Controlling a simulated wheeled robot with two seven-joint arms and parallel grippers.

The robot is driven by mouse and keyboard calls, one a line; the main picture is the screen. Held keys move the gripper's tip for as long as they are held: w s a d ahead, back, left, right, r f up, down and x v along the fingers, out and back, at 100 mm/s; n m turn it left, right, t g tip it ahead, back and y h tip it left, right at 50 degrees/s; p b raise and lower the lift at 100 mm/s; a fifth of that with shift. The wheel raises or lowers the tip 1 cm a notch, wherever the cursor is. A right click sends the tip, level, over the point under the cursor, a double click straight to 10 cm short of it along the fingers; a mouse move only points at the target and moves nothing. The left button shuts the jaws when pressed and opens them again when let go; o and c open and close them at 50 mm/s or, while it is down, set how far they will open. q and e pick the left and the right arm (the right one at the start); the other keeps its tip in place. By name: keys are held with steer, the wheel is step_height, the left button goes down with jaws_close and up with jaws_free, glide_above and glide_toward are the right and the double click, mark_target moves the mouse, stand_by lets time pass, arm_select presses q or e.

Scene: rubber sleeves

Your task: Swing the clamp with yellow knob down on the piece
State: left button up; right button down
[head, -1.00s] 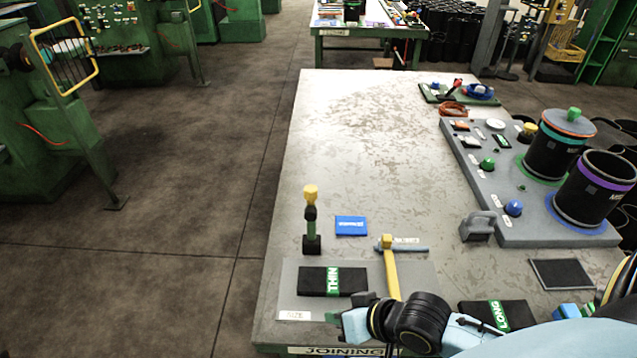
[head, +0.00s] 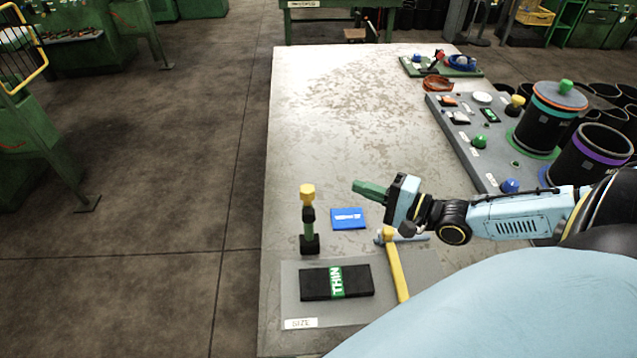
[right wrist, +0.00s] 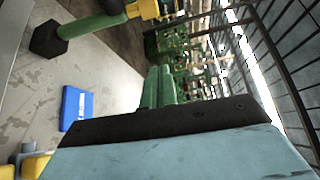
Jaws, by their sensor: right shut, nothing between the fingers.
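The clamp with the yellow knob (head: 308,192) stands upright on a black foot at the left of the table, its green post below a dark joint. In the right wrist view the clamp (right wrist: 92,25) shows at the top left. The piece, a black sleeve with a green THIN label (head: 337,281), lies on the grey plate (head: 300,312) in front of the clamp. My right gripper (head: 357,187) is shut and empty, above the table to the right of the knob and apart from it. Its green fingers show in the right wrist view (right wrist: 158,85). My left gripper is not in view.
A blue card (head: 348,219) lies right of the clamp. A yellow-handled hammer (head: 396,270) lies right of the sleeve. A grey board (head: 455,140) with knobs and black cylinders (head: 547,128) stands at the right. The table's far middle is clear.

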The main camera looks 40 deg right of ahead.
mark_target(308, 219)
steer(key=w+a+p, duration=0.1)
steer(key=w+a, duration=0.5)
steer(key=a, duration=0.1)
steer(key=shift+w, duration=0.2)
stand_by(0.6)
steer(key=shift+a+f, duration=0.1)
steer(key=shift+a, duration=0.05)
